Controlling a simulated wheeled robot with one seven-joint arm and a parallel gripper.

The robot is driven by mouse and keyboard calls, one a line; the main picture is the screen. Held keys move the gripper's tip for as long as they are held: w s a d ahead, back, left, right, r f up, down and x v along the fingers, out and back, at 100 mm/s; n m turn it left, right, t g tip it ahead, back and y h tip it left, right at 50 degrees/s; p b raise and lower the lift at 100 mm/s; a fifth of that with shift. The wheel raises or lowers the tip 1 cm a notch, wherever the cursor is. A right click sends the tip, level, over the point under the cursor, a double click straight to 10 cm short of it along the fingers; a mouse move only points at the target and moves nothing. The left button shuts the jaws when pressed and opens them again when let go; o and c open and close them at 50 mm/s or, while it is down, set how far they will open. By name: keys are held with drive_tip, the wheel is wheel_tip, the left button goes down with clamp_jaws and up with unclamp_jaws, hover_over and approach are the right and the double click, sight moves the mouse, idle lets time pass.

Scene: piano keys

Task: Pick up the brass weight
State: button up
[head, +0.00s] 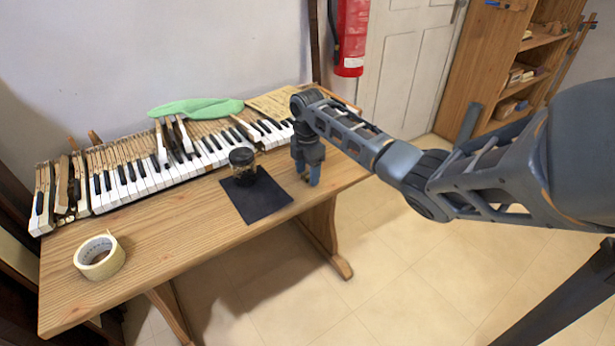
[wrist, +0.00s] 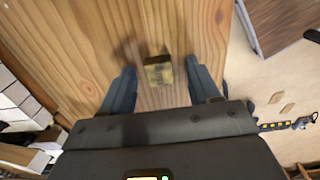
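A small brass weight (wrist: 158,74), a dull yellow block with a darker top, sits on the wooden table (wrist: 185,30) in the wrist view. My gripper (head: 308,179) points down over the right part of the table in the head view. In the wrist view its two fingers are spread wide, one on each side of the weight, with clear gaps. The gripper is open and empty. I cannot make out the weight in the head view, where my gripper is over that area.
A dark-lidded jar (head: 243,163) stands on a black cloth (head: 258,201) left of my gripper. Piano keys (head: 150,175) line the back of the table, with a green cloth (head: 195,108) behind. A tape roll (head: 84,258) lies front left. The table's right edge is close.

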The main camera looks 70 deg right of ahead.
clamp_jaws()
idle(0.3)
drive_tip(key=shift+r, duration=0.1)
drive_tip(key=shift+r, duration=0.4)
drive_tip(key=r, duration=0.2)
drive_tip(key=s+d+r, duration=0.1)
drive_tip(key=shift+r+b, duration=0.35)
drive_tip(key=shift+r, duration=0.05)
drive_tip(key=s+d+r+b, duration=0.1)
drive_tip(key=s+d+r, duration=0.5)
drive_tip(key=s, duration=0.2)
drive_tip(key=shift+s+r, duration=0.15)
drive_tip(key=shift+s, duration=0.1)
